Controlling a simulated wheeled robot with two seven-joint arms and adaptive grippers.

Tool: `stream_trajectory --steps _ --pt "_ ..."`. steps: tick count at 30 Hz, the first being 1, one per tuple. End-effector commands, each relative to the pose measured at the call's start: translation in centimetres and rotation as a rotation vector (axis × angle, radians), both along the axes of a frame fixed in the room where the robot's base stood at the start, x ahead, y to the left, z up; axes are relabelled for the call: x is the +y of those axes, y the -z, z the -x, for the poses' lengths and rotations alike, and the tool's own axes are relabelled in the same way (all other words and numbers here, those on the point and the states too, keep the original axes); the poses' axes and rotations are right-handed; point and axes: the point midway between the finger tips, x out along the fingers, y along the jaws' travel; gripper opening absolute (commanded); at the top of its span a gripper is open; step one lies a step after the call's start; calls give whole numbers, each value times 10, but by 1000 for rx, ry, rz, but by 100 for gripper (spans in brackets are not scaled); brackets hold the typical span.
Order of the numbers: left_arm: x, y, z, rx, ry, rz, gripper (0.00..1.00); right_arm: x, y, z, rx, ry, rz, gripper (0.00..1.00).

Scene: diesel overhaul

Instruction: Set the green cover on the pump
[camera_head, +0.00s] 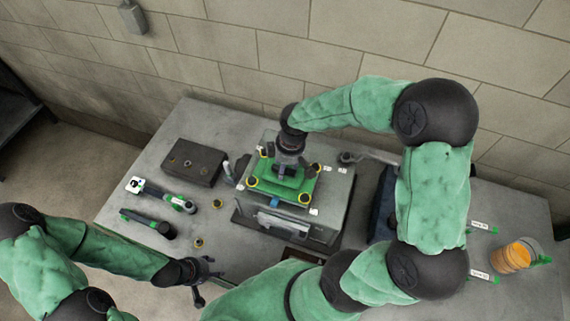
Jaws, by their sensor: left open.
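The green cover (303,190) lies flat over the top of the grey, box-shaped pump (333,217) in the middle of the table. Yellow-and-black rings show at its corners. I cannot tell whether it is fully seated. My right gripper (287,168) points down at the raised middle of the cover. Its fingertips are too small and partly hidden, so I cannot tell whether they grip it. My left gripper (207,283) is open and empty, near the table's front edge, in front and to the left of the pump.
A dark block (192,163) with holes lies left of the pump. Two green-and-black tools (160,195) and small brass-coloured rings (217,204) lie in front of it. An orange-filled jar (513,256) stands at the right. My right arm hides part of the table's right half.

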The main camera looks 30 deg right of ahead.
Motion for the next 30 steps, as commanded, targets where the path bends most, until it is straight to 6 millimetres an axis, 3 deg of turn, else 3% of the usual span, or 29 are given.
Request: stream_trajectory --steps 4,8,21,30 --pt "0 0 0 0 0 0 51 0 -3 1 1 0 0 55" --pt "0 0 0 0 0 0 51 -2 -19 1 -3 0 1 55" --pt "0 0 0 0 0 0 51 -8 -100 8 -4 0 0 55" --pt "0 0 0 0 0 0 51 -9 -119 11 -1 0 -1 55"
